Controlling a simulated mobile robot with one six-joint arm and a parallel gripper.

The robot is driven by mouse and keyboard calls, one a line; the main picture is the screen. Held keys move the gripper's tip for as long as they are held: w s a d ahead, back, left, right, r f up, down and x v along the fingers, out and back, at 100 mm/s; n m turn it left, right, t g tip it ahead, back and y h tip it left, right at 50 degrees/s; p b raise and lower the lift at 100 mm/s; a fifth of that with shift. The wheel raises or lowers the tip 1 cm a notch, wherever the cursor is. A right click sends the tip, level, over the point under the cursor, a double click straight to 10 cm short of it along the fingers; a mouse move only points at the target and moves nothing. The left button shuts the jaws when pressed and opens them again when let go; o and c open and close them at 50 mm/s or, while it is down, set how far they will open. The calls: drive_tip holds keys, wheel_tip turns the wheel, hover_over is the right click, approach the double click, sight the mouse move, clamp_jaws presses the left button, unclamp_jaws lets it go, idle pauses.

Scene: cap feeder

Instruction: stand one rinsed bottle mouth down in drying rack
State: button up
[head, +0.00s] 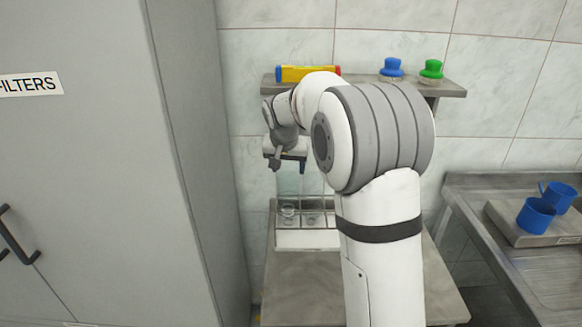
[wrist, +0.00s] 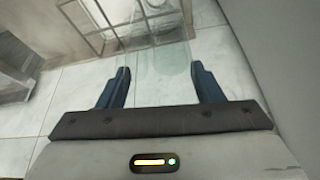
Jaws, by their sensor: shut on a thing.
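My gripper (wrist: 162,75) is shut on a clear bottle (wrist: 160,62), which shows between its two blue fingers in the wrist view. In the head view my gripper (head: 290,166) is above the drying rack (head: 308,240), and the held bottle is only faintly visible below it. The rack has a pale front and thin wire bars, and it stands on a grey worktop. It also shows at the top of the wrist view (wrist: 103,14). A clear round glass shape (head: 288,212) is in the rack's left part. I cannot tell which way the held bottle's mouth points.
A wall shelf (head: 452,90) behind my arm carries a yellow box (head: 305,73), a blue-topped item (head: 392,68) and a green-topped item (head: 431,70). A grey cabinet (head: 105,180) closes off the left. Blue cups (head: 536,215) stand on a tray on the right counter (head: 475,225).

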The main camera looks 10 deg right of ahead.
drive_tip(key=b+x, duration=0.2)
drive_tip(key=x, duration=0.1)
drive_tip(key=s+b+x, duration=0.1)
drive_tip(key=b+x, duration=0.1)
drive_tip(key=x, duration=0.2)
drive_tip(key=a+b+x, duration=0.1)
drive_tip(key=b+x, duration=0.2)
drive_tip(key=x, duration=0.1)
drive_tip(key=shift+s+f, duration=0.35)
drive_tip(key=shift+f, duration=0.05)
drive_tip(key=shift+f+b, duration=0.75)
drive_tip(key=shift+f, duration=0.25)
drive_tip(key=shift+f+b, duration=0.45)
drive_tip(key=shift+f, duration=0.05)
drive_tip(key=o, duration=1.3)
